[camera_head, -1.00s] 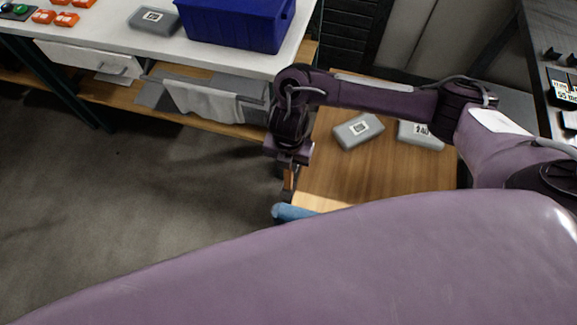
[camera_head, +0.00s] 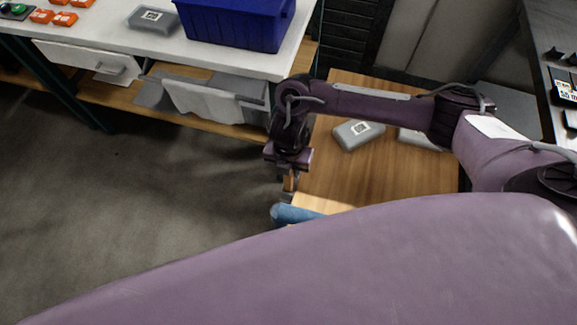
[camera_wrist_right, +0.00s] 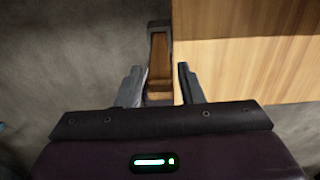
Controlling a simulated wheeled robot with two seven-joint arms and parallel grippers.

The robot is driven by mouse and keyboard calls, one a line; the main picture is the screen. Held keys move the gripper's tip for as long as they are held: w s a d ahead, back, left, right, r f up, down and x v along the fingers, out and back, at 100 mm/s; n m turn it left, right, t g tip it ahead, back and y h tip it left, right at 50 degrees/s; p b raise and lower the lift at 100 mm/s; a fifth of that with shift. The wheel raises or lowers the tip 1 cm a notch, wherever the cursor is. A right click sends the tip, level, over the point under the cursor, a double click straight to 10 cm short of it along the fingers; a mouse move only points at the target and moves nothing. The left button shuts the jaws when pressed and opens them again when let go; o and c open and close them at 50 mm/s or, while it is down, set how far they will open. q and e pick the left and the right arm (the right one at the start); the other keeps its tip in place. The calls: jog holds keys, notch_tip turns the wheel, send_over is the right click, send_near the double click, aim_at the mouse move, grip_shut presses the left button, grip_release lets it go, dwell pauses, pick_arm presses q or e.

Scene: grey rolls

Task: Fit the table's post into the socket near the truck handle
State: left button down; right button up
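My right gripper (camera_head: 288,174) hangs at the near-left edge of a wooden platform (camera_head: 390,175), just above a blue bar (camera_head: 297,214) that looks like the truck handle. In the right wrist view the gripper (camera_wrist_right: 159,70) has its two fingers apart. A dark-framed, slot-like piece with a brown wooden face (camera_wrist_right: 160,60) shows between and beyond the fingers, beside the platform's edge (camera_wrist_right: 250,75). I cannot tell whether it is the socket or the post, or whether the fingers touch it. My left gripper is out of view.
Two grey labelled boxes lie on the platform, one clear (camera_head: 359,134) and one partly behind my right arm (camera_head: 418,138). A white workbench (camera_head: 110,35) with a blue bin (camera_head: 232,22) stands at the back left. The floor (camera_head: 120,200) at left is clear.

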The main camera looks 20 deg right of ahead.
jog(key=shift+o, duration=0.6)
jog(key=shift+r+p, duration=0.3)
jog(key=shift+r, duration=0.05)
notch_tip(320, 180, up, 12)
jog(key=p, duration=0.4)
jog(key=shift+r+p, duration=0.25)
jog(key=shift+p, duration=0.1)
